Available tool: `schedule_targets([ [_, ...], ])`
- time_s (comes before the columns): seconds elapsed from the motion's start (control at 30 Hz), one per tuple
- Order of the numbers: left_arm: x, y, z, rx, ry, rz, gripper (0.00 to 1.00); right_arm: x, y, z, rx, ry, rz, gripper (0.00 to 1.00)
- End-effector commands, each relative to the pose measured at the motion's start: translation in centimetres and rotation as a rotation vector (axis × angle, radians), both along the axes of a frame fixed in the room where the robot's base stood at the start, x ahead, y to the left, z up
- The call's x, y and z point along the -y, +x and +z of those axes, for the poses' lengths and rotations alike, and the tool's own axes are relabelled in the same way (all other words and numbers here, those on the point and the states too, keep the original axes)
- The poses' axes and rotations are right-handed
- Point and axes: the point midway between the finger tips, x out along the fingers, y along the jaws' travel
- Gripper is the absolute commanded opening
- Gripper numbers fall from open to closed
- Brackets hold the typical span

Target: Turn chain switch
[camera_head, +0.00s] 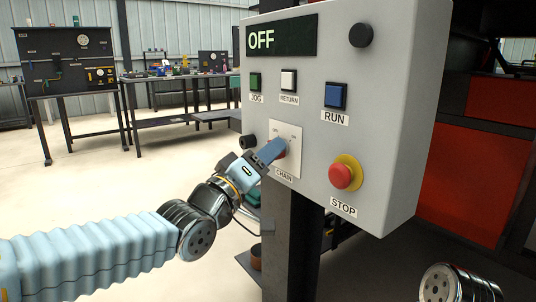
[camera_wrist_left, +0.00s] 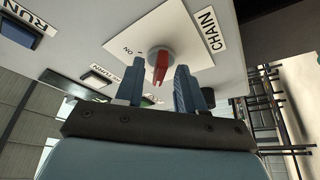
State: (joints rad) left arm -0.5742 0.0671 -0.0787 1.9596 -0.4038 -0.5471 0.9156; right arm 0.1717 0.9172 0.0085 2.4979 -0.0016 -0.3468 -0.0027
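The chain switch (camera_wrist_left: 160,66) is a red knob on a white plate labelled CHAIN, on the front of a grey control box. In the head view the switch (camera_head: 281,150) is partly hidden by my left gripper (camera_head: 273,149). In the wrist view my left gripper (camera_wrist_left: 160,82) is open, with its two blue fingers apart and the red knob showing between their tips. Whether the fingers touch the knob cannot be told. An ON mark is readable on the plate. The display (camera_head: 282,38) reads OFF. My right gripper is not in view.
The control box (camera_head: 398,110) also carries a green JOG button (camera_head: 255,81), a white RETURN button (camera_head: 289,80), a blue RUN button (camera_head: 335,95) and a red STOP button (camera_head: 341,175). A dark post (camera_head: 290,235) stands below. Workbenches (camera_head: 170,100) are far behind.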

Motion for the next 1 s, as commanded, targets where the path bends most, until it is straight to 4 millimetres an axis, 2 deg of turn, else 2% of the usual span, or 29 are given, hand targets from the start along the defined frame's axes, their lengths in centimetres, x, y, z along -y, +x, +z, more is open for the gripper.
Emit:
schedule_targets([
  [0.17, 0.0, 0.0, 0.0, 0.0, 0.0, 0.0, 0.38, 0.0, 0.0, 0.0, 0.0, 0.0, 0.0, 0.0],
  [0.43, 0.0, 0.0, 0.0, 0.0, 0.0, 0.0, 0.0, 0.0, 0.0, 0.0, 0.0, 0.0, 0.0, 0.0],
  [0.77, -0.1, 0.0, -0.2, 0.013, 0.009, 0.001, 0.0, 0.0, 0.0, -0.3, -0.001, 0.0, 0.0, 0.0],
  [1.0, -0.1, 0.1, -0.5, 0.096, 0.069, 0.001, 0.0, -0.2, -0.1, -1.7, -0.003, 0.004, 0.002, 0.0],
])
